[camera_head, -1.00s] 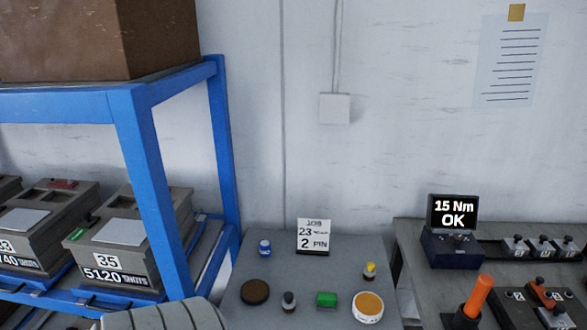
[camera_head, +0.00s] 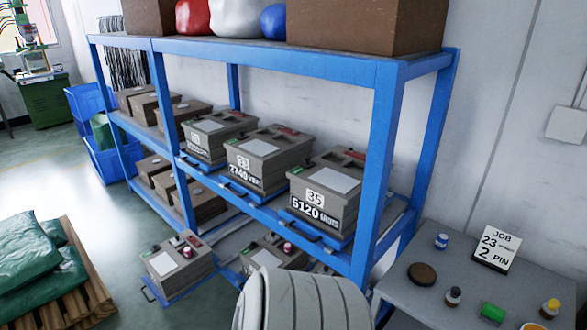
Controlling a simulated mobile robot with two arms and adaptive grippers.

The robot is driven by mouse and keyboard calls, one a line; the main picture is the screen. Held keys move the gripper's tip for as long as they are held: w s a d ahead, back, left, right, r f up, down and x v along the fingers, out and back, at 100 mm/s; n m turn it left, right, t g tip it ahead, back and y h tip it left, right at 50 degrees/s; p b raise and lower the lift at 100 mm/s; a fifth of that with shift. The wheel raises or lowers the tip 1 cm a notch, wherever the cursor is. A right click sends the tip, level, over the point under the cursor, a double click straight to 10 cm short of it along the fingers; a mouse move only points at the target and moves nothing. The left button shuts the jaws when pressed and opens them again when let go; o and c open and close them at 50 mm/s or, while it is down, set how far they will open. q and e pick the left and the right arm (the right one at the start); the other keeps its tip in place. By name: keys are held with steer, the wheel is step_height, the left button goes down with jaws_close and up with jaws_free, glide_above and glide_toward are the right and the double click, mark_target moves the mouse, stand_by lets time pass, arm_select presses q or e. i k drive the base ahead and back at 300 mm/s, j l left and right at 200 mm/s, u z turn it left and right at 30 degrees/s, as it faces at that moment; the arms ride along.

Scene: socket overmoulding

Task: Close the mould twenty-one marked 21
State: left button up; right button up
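Several grey box-shaped moulds stand on the blue shelf rack. One mould (camera_head: 225,127) on the middle level has a front plate whose number looks like 21, but it is too small to read surely. It appears to sit upright with its upper part on. Neither of my grippers is in view; a white ribbed part of mine covers the bottom middle.
The blue rack (camera_head: 385,130) has posts in front of the shelves. Lower moulds (camera_head: 178,262) sit near the floor. A pallet (camera_head: 85,290) with green sacks is at left. A grey table (camera_head: 405,292) with a job card (camera_head: 495,249) and small pots is at right.

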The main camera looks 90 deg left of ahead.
mark_target(171, 276)
steer(key=u, duration=3.95)
